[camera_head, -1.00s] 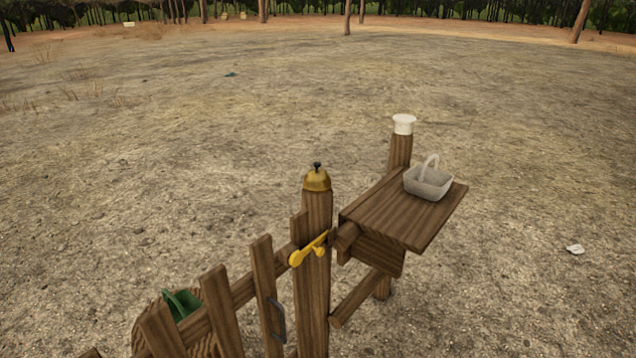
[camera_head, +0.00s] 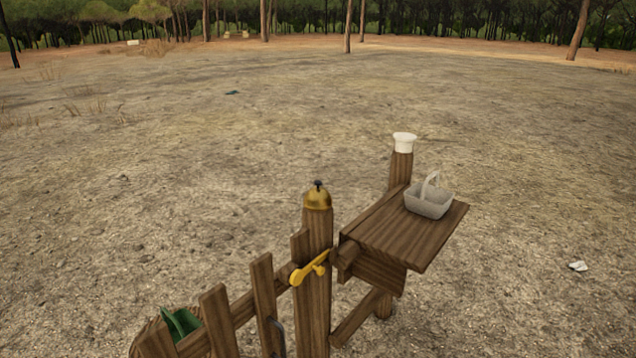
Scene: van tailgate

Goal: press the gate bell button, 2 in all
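The gate bell (camera_head: 317,200) is a brass dome on top of the tall wooden gate post (camera_head: 316,285). Its button (camera_head: 318,184) is a small dark knob standing up at the top of the dome, and nothing touches it. A yellow latch (camera_head: 309,269) sits on the post below the bell. The wooden picket gate (camera_head: 264,300) runs down to the left of the post. Neither of my grippers shows in the head view.
A wooden shelf (camera_head: 420,240) right of the post bears a grey basket (camera_head: 428,202). A white cup-like thing (camera_head: 404,142) tops a post behind it. A green object (camera_head: 181,323) is at the lower left. Open dirt ground lies beyond.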

